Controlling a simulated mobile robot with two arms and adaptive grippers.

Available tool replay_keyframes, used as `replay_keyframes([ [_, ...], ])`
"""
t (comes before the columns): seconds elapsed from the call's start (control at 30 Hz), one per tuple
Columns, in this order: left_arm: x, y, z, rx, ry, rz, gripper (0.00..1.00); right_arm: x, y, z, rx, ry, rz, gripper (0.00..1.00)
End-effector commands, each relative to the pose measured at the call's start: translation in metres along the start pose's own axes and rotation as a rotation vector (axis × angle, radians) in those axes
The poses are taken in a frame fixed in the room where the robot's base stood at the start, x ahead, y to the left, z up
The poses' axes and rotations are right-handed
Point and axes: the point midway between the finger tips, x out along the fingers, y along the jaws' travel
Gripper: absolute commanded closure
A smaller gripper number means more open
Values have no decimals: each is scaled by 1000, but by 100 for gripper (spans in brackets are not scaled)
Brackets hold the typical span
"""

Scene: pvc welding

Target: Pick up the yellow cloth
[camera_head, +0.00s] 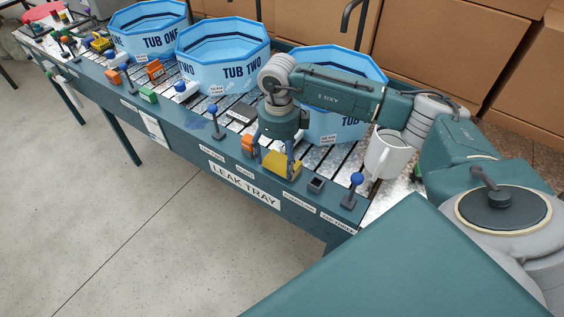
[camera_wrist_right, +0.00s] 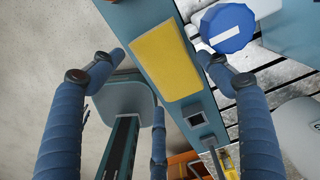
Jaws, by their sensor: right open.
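The yellow cloth (camera_head: 285,167) lies on the front rail of the leak tray (camera_head: 332,226), near its right end. In the right wrist view it is a flat yellow rectangle (camera_wrist_right: 166,62) on the teal rail. My right gripper (camera_head: 274,153) points down at the cloth with its blue fingers spread. In the right wrist view the gripper (camera_wrist_right: 162,58) is open and empty, with fingertips on either side of the cloth. I cannot tell whether they touch it or the rail. My left gripper is in neither view.
Blue tubs (camera_head: 226,57) stand behind the rail. A blue-knobbed lever (camera_head: 355,190) and a small dark box (camera_head: 316,184) are right of the cloth; an orange block (camera_head: 247,145) is just left. Open floor (camera_head: 130,230) lies in front.

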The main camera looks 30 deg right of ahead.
Motion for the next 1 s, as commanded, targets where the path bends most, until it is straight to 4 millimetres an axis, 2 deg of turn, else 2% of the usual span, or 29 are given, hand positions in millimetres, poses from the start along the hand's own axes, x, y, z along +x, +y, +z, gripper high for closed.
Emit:
replay_keyframes([
  [0.03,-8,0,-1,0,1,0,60,5,1,0,1,4,2,23],
  [0.2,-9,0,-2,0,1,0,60,25,1,0,-1,2,1,23],
  [0.47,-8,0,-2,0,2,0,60,28,0,1,-1,0,0,23],
  [0.6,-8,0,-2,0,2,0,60,28,0,1,-1,0,1,51],
  [0.63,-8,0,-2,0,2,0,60,28,0,1,-1,0,1,55],
  [1.0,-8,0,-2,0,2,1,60,26,0,1,-1,-1,1,55],
])
